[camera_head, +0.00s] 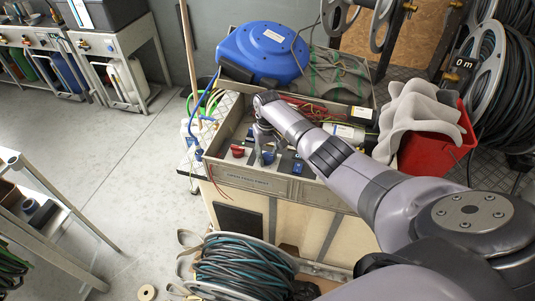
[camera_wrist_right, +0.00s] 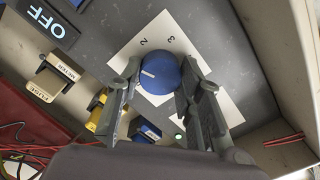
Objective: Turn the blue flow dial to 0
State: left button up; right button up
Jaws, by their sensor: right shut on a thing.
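The blue flow dial (camera_wrist_right: 158,73) is a round knob on a white square plate (camera_wrist_right: 174,38) in the right wrist view. Its white pointer line lies on the left part of the knob, below the printed 2. The figures 2 and 3 show on the plate; I see no 0, and part of the plate is covered by the knob and fingers. My right gripper (camera_wrist_right: 160,84) is shut on the dial, one finger on each side. In the head view the right gripper (camera_head: 265,146) points down into the grey panel box (camera_head: 270,183). My left gripper is not in view.
A red knob (camera_head: 238,151) sits left of my gripper. A blue hose reel (camera_head: 263,50) and a red bin (camera_head: 433,150) stand around the box.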

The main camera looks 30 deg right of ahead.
aim_at(267, 156)
jog(key=n, duration=0.3)
jog(key=shift+n, duration=0.4)
jog(key=n, duration=0.3)
jog(key=shift+n, duration=0.3)
jog(key=n, duration=0.6)
jog(key=o, duration=1.2)
jog(key=shift+c, duration=0.2)
notch_tip(267, 156, up, 12)
